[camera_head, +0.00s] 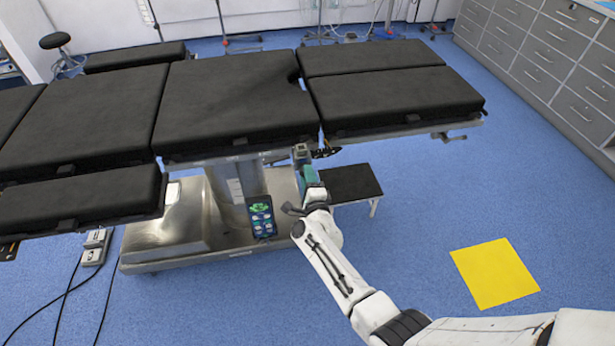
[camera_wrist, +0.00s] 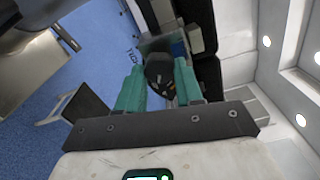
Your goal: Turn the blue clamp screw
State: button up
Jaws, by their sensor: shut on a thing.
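In the wrist view, my gripper (camera_wrist: 160,74) has its two green fingers on either side of the dark rounded knob of the clamp screw (camera_wrist: 159,66), shut on it. The knob carries small orange marks. A small blue part (camera_wrist: 179,48) shows just beyond it on a grey clamp body (camera_wrist: 152,46). In the head view, my gripper (camera_head: 305,164) reaches up to the near side edge of the operating table (camera_head: 240,95), at a grey clamp (camera_head: 301,151). The knob itself is hidden there behind my fingers.
A hand control with a lit screen (camera_head: 261,216) hangs at the table's column. A black step stool (camera_head: 352,183) stands just right of my gripper. A yellow floor square (camera_head: 494,273) lies on open blue floor to the right. Grey drawers (camera_head: 555,55) line the right wall.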

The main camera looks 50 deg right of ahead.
jog(key=n+p, duration=0.3)
jog(key=n, duration=1.9)
jog(key=shift+a+n, duration=0.15)
jog(key=shift+n, duration=0.15)
dwell(0.3)
jog(key=o, duration=1)
jog(key=shift+r, duration=0.1)
jog(key=shift+o, duration=0.2)
jog(key=p+v, duration=0.6)
jog(key=v, duration=0.4)
jog(key=shift+s+a, duration=0.25)
jog(key=shift+s, duration=0.05)
jog(key=shift+w, duration=0.1)
